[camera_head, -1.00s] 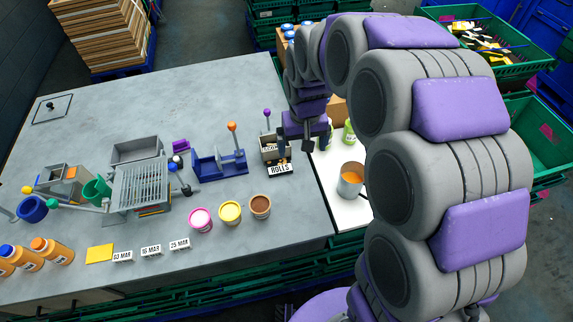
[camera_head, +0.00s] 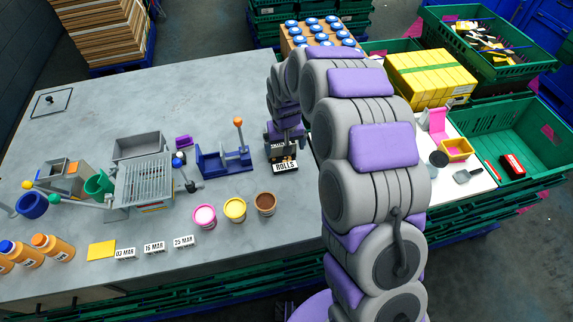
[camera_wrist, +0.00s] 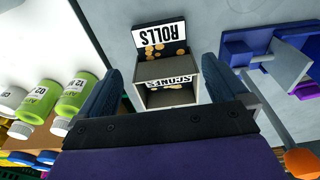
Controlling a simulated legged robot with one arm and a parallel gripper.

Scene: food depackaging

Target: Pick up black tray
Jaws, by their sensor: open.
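A small black tray with a white ROLLS label (camera_wrist: 160,50) shows at the top of the wrist view, with small orange-brown pieces in it. In the head view, it is at the front of the label stand (camera_head: 286,166). Behind it is a grey box with a SCONES label (camera_wrist: 172,92). My gripper (camera_wrist: 162,66) is open, its two dark blue fingers on either side of the grey box in the wrist view. In the head view, my gripper (camera_head: 286,133) is over the stand and hides its back part. I cannot tell whether the fingers touch it.
A blue fixture with an orange-knobbed lever (camera_head: 222,160) stands close on the left. Three open pots, one of them brown (camera_head: 265,204), stand in front. Green-labelled bottles (camera_wrist: 72,100) are on the left in the wrist view. A white board (camera_head: 475,188) is at the right.

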